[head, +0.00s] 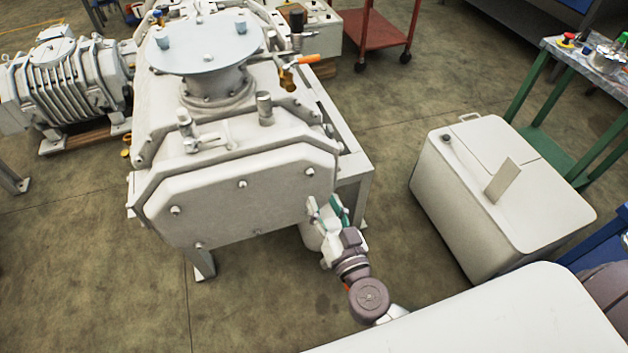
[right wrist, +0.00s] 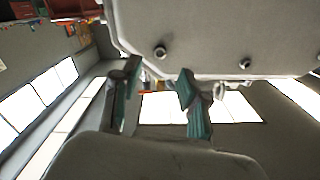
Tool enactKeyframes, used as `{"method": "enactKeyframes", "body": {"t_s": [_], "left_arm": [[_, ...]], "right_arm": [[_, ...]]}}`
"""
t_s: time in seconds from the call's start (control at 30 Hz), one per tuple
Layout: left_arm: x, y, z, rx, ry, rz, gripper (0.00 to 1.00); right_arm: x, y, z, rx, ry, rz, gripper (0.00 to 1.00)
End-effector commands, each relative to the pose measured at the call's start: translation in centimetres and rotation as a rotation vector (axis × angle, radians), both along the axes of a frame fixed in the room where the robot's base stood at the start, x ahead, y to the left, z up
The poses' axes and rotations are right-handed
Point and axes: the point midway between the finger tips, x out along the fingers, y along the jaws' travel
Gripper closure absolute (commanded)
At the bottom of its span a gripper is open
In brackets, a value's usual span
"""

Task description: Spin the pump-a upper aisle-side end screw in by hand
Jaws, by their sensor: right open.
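The pump's pale end plate (head: 245,200) faces me in the head view, with several screws in its face. The screw at its upper right (head: 310,171) is nearest my right gripper (head: 328,208); I cannot tell how far it is screwed in. My right gripper is open and empty, its teal-padded fingers in front of the plate's right edge, just below that screw. In the right wrist view the gripper (right wrist: 157,90) shows with its fingers apart, and a screw (right wrist: 160,52) stands beyond the gap between them. My left gripper is not in view.
Upper middle screw (head: 242,183) and left screw (head: 176,210) are on the same plate. A round pale flange (head: 205,45) tops the pump. A white cabinet (head: 500,195) stands to the right, and a green-legged bench (head: 600,70) beyond it. Floor between pump and cabinet is clear.

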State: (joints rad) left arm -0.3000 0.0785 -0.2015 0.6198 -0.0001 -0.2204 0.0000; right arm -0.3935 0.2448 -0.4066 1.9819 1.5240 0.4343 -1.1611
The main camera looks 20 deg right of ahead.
Motion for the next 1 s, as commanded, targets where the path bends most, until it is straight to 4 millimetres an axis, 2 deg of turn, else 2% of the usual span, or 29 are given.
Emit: {"method": "enactKeyframes", "body": {"t_s": [0.1, 0.3, 0.5, 0.77, 1.0], "left_arm": [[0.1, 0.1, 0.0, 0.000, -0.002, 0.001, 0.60], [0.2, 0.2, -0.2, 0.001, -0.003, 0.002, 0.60], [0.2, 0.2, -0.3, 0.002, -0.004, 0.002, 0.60], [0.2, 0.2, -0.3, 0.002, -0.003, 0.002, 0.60], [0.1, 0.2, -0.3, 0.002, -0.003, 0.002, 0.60]], "right_arm": [[2.6, 0.1, 0.1, 0.002, -0.003, -0.001, 0.56], [5.7, 0.2, 0.0, 0.001, -0.002, -0.001, 0.56], [6.9, 0.2, -0.1, 0.000, 0.001, 0.000, 0.56], [6.9, 0.3, -0.1, 0.000, 0.001, 0.000, 0.56], [6.9, 0.3, -0.1, 0.000, 0.001, 0.000, 0.94]]}}
